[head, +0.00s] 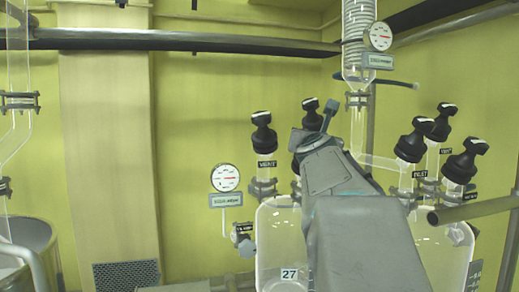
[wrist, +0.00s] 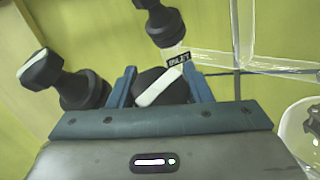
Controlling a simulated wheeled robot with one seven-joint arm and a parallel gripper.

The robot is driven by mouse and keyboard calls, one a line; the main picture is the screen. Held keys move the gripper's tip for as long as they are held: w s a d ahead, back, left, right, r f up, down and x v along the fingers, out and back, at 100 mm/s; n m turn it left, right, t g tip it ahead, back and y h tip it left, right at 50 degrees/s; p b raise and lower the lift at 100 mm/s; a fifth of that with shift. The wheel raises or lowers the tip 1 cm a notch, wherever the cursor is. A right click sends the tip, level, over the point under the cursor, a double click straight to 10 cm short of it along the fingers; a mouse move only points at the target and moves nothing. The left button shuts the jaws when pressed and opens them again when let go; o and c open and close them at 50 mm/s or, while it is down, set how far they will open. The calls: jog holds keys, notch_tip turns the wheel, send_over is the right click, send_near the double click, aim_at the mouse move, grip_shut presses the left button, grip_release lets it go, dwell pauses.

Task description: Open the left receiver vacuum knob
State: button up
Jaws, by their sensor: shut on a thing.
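My gripper (wrist: 160,88) is shut on a black knob (wrist: 152,82) with a white stripe on its top; a finger stands on either side. In the head view my gripper (head: 314,135) is over the left glass receiver (head: 280,235), marked 27, and mostly hides this knob. The held knob's label is hidden, so I cannot read whether it is the vacuum one. A black knob labelled VENT (head: 263,134) stands to its left, also at the left of the wrist view (wrist: 62,80). Another black knob (head: 310,105) stands behind, near the top of the wrist view (wrist: 162,22).
A round gauge (head: 225,178) is left of the receiver; another (head: 380,37) is on the glass column above. Several black knobs, one of them (head: 413,140), stand to the right. A horizontal glass tube (wrist: 255,64) runs close by on the right in the wrist view.

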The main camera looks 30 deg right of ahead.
jog(key=shift+f+n+t+b, duration=0.2)
jog(key=shift+n+t+b, duration=0.1)
jog(key=shift+b, duration=0.35)
jog(key=n+t+y+b, duration=0.1)
jog(key=n+y+b, duration=0.1)
jog(key=b, duration=0.1)
jog(key=shift+b, duration=0.35)
